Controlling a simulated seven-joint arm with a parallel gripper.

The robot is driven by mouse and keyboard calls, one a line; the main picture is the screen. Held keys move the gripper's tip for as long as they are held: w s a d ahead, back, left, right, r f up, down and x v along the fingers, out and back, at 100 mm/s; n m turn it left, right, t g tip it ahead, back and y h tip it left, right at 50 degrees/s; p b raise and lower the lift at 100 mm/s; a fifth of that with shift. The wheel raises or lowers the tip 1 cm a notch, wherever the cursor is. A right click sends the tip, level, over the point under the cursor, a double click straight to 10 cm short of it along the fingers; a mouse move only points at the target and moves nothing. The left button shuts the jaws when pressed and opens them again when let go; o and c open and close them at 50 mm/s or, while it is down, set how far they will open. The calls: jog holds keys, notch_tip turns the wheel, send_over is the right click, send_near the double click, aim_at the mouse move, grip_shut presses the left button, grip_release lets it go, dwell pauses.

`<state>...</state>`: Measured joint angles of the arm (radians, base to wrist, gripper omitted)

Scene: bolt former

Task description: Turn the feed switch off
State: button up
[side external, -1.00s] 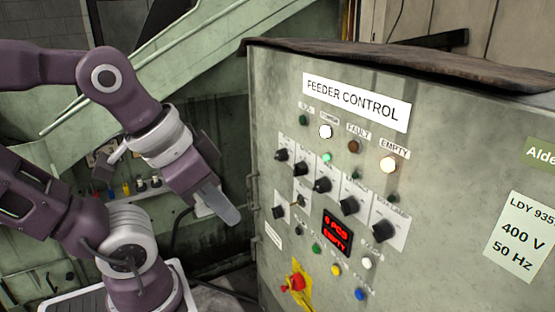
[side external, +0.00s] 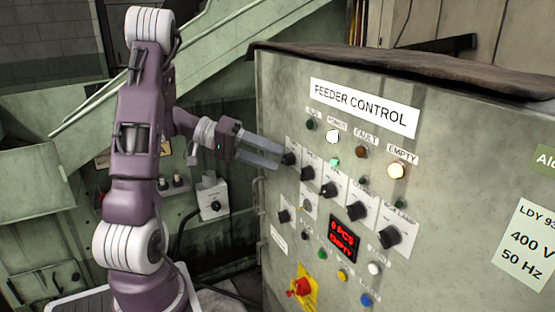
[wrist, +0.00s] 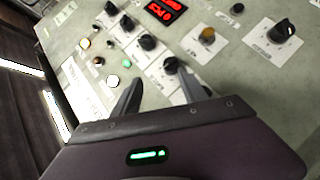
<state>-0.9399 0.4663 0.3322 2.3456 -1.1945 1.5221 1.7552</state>
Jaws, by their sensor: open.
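The feeder control panel (side external: 420,155) carries several black rotary knobs on white plates. Their small labels are too blurred to read, so I cannot tell which one is the feed switch. My gripper (side external: 280,156) is open at the upper-left knob (side external: 289,159), its fingers pointing at the panel.
Other knobs stand close by, including one just right (side external: 307,174). A red display (side external: 343,238), an amber-lit EMPTY lamp (side external: 396,171) and a red emergency button (side external: 301,287) are also on the panel. A grey switch box (side external: 213,200) is on the wall behind.

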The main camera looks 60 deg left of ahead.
aim_at(288, 160)
jog(key=s+a+f+n+t+y, duration=0.1)
jog(key=a+f+n+t+y, duration=0.15)
jog(key=a, duration=0.55)
jog(key=x, duration=0.7)
jog(key=shift+m, duration=0.45)
grip_shut()
